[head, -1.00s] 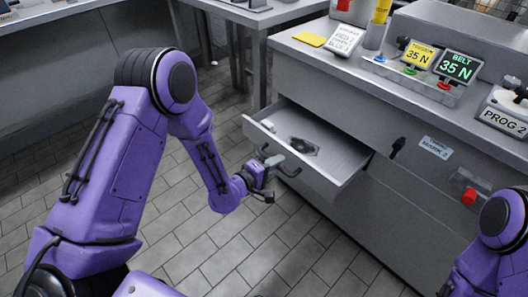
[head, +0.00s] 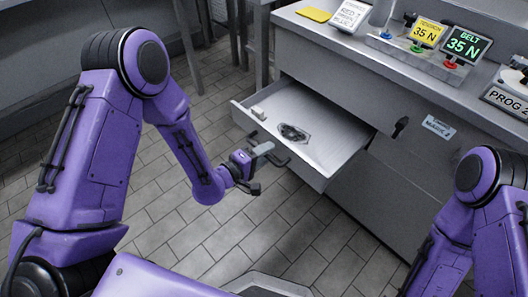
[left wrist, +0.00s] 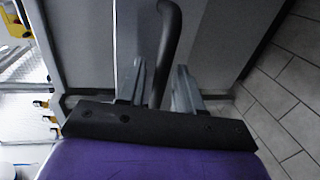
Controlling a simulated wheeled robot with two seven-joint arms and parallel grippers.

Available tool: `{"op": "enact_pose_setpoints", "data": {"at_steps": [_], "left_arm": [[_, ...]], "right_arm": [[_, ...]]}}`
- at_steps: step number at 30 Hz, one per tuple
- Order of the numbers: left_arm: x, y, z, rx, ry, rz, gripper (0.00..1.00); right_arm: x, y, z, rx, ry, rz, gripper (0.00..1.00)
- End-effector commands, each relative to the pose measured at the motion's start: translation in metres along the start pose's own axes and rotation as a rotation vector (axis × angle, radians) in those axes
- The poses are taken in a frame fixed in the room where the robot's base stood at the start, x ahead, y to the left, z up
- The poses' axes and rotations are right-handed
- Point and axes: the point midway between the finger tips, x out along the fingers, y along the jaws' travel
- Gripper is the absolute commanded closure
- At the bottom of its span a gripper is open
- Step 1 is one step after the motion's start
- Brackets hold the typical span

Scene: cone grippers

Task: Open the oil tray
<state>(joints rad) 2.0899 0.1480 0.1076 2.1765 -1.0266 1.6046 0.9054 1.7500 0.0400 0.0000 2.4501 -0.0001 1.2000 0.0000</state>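The oil tray is a shallow grey drawer (head: 325,143) pulled well out of the grey cabinet, with a dark patch (head: 293,133) on its floor. Its dark bar handle (head: 278,160) is on the front and shows as a curved black bar in the left wrist view (left wrist: 170,35). My left gripper (head: 258,163) is at the handle. In the left wrist view its two grey fingers (left wrist: 158,88) stand apart on either side of the bar, with narrow gaps visible. My right gripper is out of view; only part of that arm shows at the right.
The cabinet top carries a yellow pad (head: 314,14), a white sign (head: 350,15), a yellow 35 N display (head: 428,33) and a green 35 N display (head: 467,46). A dark knob (head: 401,126) sits on the cabinet front. Tiled floor (head: 215,240) before the drawer is clear.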

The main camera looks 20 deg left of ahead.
Motion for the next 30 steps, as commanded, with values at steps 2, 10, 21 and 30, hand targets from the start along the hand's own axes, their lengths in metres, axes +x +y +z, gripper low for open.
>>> {"op": "enact_pose_setpoints", "data": {"at_steps": [2, 10, 21, 30], "left_arm": [[0.000, 0.000, -0.001, 0.000, 0.001, 0.001, 0.65], [-0.016, 0.001, -0.001, -0.002, 0.004, -0.001, 0.65], [-0.095, 0.000, -0.001, -0.002, 0.003, -0.001, 0.65], [-0.105, 0.000, 0.000, 0.000, 0.001, 0.001, 0.65]], "right_arm": [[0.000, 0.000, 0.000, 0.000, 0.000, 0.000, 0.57], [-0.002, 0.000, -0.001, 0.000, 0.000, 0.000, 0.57], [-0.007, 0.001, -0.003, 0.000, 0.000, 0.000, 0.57], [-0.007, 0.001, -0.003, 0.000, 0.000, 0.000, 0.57]]}}
